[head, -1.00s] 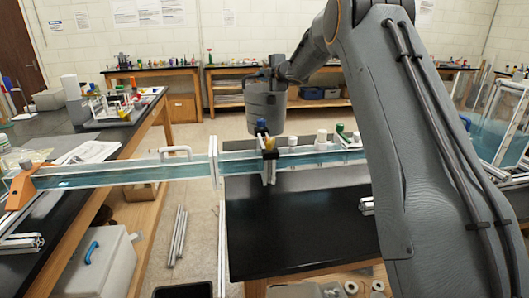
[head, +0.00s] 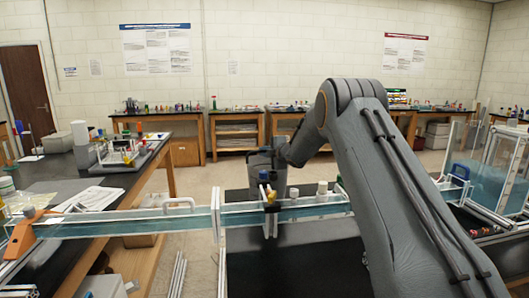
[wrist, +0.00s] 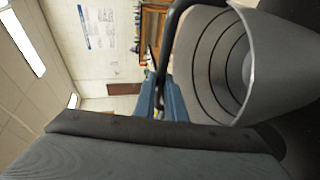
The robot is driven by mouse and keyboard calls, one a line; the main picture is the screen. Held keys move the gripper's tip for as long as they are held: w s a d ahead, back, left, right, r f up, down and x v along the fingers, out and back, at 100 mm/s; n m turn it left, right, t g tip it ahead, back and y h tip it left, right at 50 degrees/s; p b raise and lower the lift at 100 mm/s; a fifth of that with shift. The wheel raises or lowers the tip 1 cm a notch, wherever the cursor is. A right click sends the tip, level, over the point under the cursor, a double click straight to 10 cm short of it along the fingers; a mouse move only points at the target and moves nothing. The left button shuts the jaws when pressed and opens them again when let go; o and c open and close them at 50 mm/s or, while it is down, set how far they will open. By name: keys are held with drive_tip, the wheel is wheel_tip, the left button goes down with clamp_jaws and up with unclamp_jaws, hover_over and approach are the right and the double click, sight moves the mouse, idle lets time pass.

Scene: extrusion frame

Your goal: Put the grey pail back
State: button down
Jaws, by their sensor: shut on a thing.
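The grey pail (head: 266,165) hangs from my gripper behind the clear channel in the head view. Its lower part is hidden by the channel and the small items on it. In the wrist view the pail (wrist: 228,75) shows its open mouth and ringed, empty-looking inside at the right. My gripper (wrist: 162,100) is shut on the pail's dark handle (wrist: 171,45) in the wrist view. In the head view the fingertips are too small to make out.
The clear water channel (head: 120,225) crosses in front of the pail, with small bottles (head: 322,187) along it. A black-topped table (head: 300,260) lies beneath. A left bench (head: 150,170) holds papers and a rack. Wooden benches (head: 235,135) line the back wall.

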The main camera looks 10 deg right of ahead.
drive_tip(key=c, duration=1.8)
unclamp_jaws()
drive_tip(key=shift+r, duration=0.1)
drive_tip(key=b+v, duration=0.3)
drive_tip(key=v, duration=0.9)
drive_tip(key=shift+b, duration=0.3)
